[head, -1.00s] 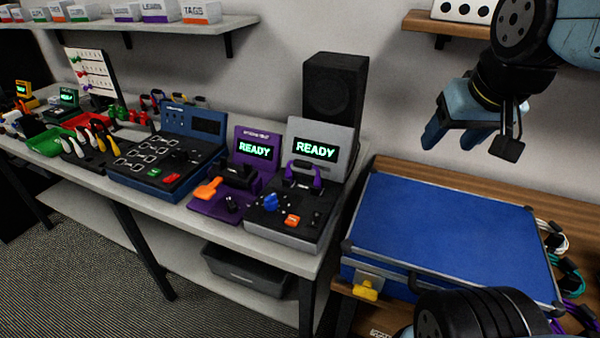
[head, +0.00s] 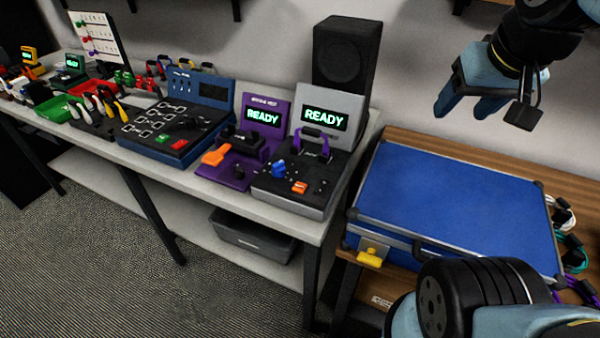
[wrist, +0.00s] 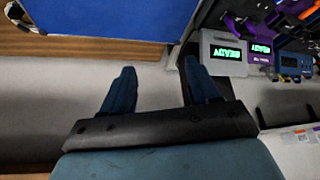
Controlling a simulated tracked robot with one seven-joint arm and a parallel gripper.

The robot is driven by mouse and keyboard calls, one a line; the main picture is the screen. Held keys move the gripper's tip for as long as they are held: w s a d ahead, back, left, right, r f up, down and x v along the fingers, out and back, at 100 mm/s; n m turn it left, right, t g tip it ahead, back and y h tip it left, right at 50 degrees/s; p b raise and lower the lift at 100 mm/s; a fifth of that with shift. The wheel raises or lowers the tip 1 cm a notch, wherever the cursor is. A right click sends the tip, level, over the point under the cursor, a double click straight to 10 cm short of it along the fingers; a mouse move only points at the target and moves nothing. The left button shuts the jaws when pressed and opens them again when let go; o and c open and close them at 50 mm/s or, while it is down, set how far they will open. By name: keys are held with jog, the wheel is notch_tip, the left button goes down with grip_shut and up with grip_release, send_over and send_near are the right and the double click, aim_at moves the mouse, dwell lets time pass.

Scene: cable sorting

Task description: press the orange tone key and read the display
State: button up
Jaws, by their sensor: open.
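The orange tone key (head: 299,187) is a small button on the dark top of a grey device (head: 290,201) at the right end of the grey bench. The display (head: 324,119) on that device's upright panel reads "READY" in green. The same display (wrist: 222,52) shows upside down in the wrist view. My gripper (head: 462,108) is open and empty, raised in the air right of the device and above the blue case. Its two blue fingers (wrist: 155,85) are spread apart in the wrist view. The orange key is not clear in the wrist view.
A purple device (head: 232,165) with an orange lever and its own "READY" display stands directly left of the grey one. A black speaker (head: 345,65) stands behind. A closed blue case (head: 455,205) lies on a wooden table at the right.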

grip_shut()
dwell(0.5)
dwell(1.2)
